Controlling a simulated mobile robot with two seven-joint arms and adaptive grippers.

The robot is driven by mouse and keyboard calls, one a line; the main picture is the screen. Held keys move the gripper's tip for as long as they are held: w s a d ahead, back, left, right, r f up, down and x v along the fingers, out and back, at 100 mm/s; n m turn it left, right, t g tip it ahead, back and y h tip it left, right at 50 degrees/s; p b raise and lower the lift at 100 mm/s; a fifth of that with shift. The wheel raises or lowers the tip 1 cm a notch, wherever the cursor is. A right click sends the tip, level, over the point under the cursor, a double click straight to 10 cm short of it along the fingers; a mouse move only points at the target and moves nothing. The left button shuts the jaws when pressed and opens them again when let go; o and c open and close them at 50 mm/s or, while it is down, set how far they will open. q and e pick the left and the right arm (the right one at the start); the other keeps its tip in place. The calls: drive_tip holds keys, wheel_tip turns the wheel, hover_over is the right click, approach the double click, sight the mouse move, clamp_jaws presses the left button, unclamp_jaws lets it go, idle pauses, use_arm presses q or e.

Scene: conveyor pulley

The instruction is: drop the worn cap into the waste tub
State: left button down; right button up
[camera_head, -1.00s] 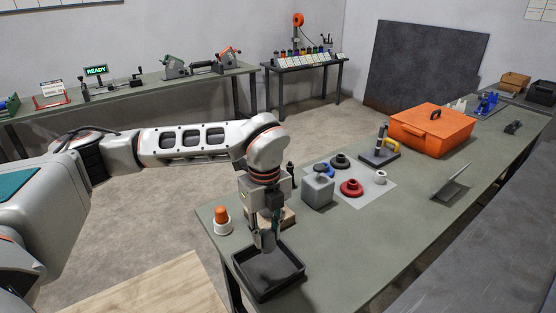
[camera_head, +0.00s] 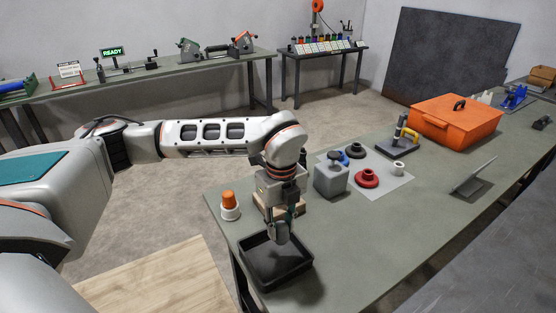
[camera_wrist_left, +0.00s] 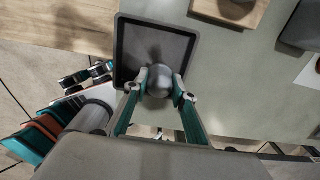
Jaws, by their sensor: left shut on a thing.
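The waste tub (camera_head: 262,279) is a black, square, open tray on the near left corner of the green bench. My left gripper (camera_head: 281,234) points down over it. In the left wrist view the fingers (camera_wrist_left: 159,82) are closed around a rounded grey cap (camera_wrist_left: 158,90), and the tub (camera_wrist_left: 124,48) lies below and beyond it. The cap is held over the tub's near side in that view. How high the cap is above the floor of the tub is hard to tell. My right gripper is not in view.
Behind my gripper is a wooden block (camera_head: 298,208), partly hidden. A white cup with an orange top (camera_head: 230,205) stands left of it. A grey box (camera_head: 330,180), a red flanged part (camera_head: 367,178) and an orange case (camera_head: 455,122) stand farther right. The near middle bench is clear.

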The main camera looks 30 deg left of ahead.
sight(281, 223)
use_arm(q)
drive_tip(key=shift+f, duration=0.1)
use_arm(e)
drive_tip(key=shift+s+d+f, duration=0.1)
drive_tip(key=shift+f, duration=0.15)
use_arm(q)
drive_tip(key=c, duration=1.7)
unclamp_jaws()
drive_tip(key=shift+o, duration=0.6)
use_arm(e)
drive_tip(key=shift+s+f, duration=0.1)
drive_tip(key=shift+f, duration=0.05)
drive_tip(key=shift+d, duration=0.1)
use_arm(q)
wheel_tip(281, 223, up, 12)
